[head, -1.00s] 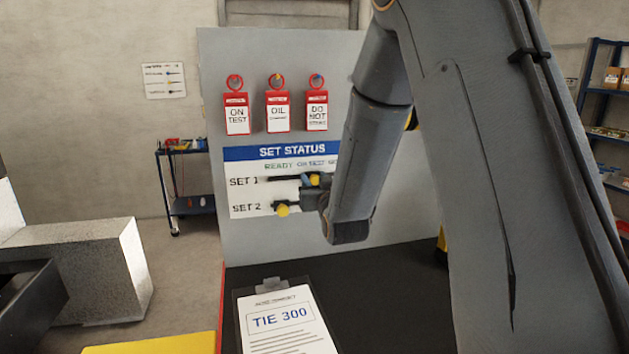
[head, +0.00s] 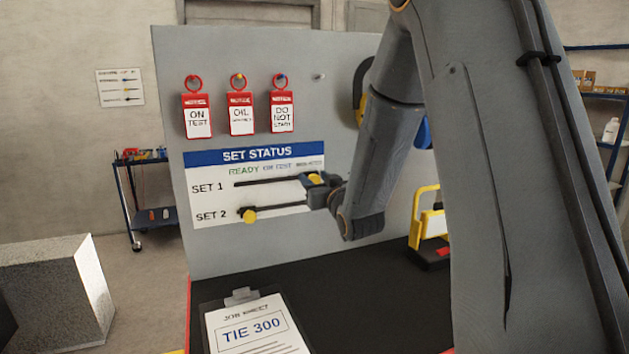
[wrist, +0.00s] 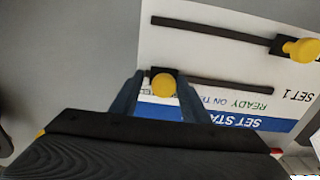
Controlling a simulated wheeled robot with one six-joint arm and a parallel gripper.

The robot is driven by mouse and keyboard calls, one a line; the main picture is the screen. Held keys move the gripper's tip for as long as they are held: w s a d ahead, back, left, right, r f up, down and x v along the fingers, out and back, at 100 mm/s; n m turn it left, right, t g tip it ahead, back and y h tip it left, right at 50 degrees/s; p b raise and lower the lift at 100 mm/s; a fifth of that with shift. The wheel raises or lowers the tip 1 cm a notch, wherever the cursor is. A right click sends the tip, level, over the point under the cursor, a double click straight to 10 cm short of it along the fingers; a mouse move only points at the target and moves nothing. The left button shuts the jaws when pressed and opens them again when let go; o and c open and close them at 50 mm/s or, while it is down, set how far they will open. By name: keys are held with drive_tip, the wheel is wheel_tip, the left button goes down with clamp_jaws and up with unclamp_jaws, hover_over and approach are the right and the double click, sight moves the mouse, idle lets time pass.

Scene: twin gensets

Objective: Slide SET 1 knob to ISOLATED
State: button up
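The SET STATUS board (head: 255,220) stands on a grey panel. Its upper slot is SET 1 and its lower slot is SET 2. The yellow SET 1 knob (head: 315,179) is at the right end of its slot, below the faint last word of the heading row. In the wrist view, upside down, the same knob (wrist: 162,86) sits between the two blue-grey fingers of my gripper (wrist: 162,80). My gripper (head: 313,180) is shut on the knob, one finger on each side. The yellow SET 2 knob (head: 249,215) is near the left end of its slot.
Red-framed tags (head: 241,115) hang above the board. A black bench top (head: 330,280) lies below, with a clipboard (head: 245,325) at its front left. A yellow-framed item (head: 428,230) stands at the right. A cart (head: 148,195) and shelf are farther back.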

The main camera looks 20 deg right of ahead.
drive_tip(key=shift+s, duration=0.1)
idle(0.3)
drive_tip(key=s+b, duration=0.2)
drive_tip(key=s, duration=0.5)
drive_tip(key=shift+s+d, duration=0.3)
